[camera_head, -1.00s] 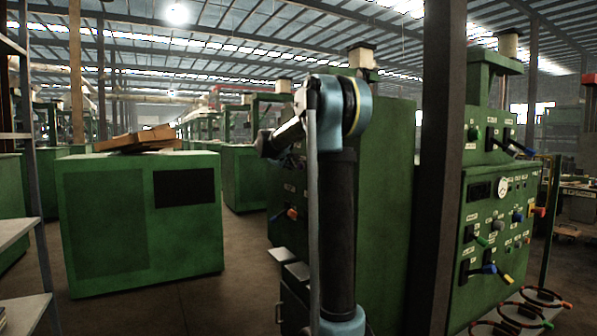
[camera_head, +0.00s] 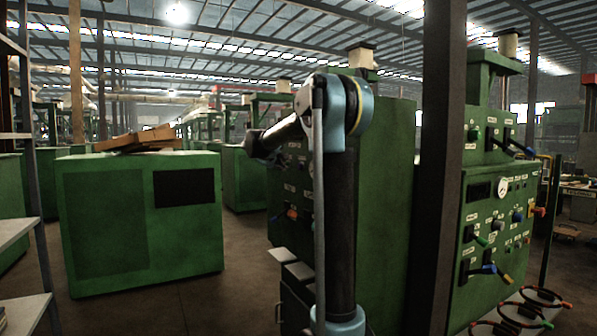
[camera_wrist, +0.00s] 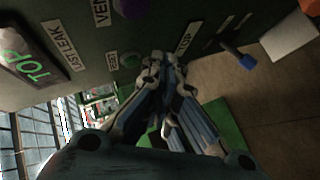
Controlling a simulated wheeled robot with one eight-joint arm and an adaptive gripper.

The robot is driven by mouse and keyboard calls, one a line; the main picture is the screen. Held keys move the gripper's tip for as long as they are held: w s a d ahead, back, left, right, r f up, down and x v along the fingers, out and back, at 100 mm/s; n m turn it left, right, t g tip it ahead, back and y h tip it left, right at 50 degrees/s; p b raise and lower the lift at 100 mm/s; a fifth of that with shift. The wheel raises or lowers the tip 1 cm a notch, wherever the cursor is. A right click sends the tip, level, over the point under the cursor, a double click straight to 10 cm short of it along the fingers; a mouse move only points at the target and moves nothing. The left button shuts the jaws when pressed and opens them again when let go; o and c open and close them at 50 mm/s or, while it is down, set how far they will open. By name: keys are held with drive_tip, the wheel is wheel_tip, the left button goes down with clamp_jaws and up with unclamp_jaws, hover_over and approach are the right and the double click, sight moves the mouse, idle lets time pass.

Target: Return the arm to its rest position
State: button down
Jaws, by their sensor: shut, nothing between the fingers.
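My gripper (camera_wrist: 166,68) shows in the wrist view with its fingers together and nothing held between them. I cannot tell whether the fingertips touch the panel. In the head view my arm (camera_head: 338,200) stands upright in the middle, with its upper link bent to the left and away. The gripper itself is not visible there.
A green machine (camera_head: 400,200) stands close behind my arm. A dark post (camera_head: 441,170) and a control panel with levers (camera_head: 495,225) are at the right. A green cabinet (camera_head: 140,225) with cardboard (camera_head: 140,140) on top is at the left. Bare floor (camera_head: 235,260) lies between.

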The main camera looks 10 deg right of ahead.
drive_tip(key=shift+a, duration=0.2)
drive_tip(key=s+d+f+m+g+y, duration=0.1)
drive_tip(key=s+d+f+m+g, duration=0.3)
drive_tip(key=s, duration=0.6)
drive_tip(key=s+d+f+n+t, duration=0.1)
drive_tip(key=s+f, duration=0.5)
drive_tip(key=s, duration=0.4)
drive_tip(key=s+d+f+m+g+y, duration=0.1)
drive_tip(key=s+d+f+m+g, duration=0.3)
drive_tip(key=s, duration=0.6)
drive_tip(key=s+a+f+g+y, duration=0.1)
drive_tip(key=s+a+f+y, duration=0.1)
drive_tip(key=s+f, duration=0.9)
drive_tip(key=s+a+f+y, duration=0.2)
drive_tip(key=s+a+f, duration=0.2)
drive_tip(key=s+f, duration=0.7)
drive_tip(key=s, duration=0.4)
drive_tip(key=shift+s+a+f+m+g+y, duration=0.2)
drive_tip(key=shift+a+f+m+g+y, duration=0.1)
drive_tip(key=shift+m+g+y, duration=0.1)
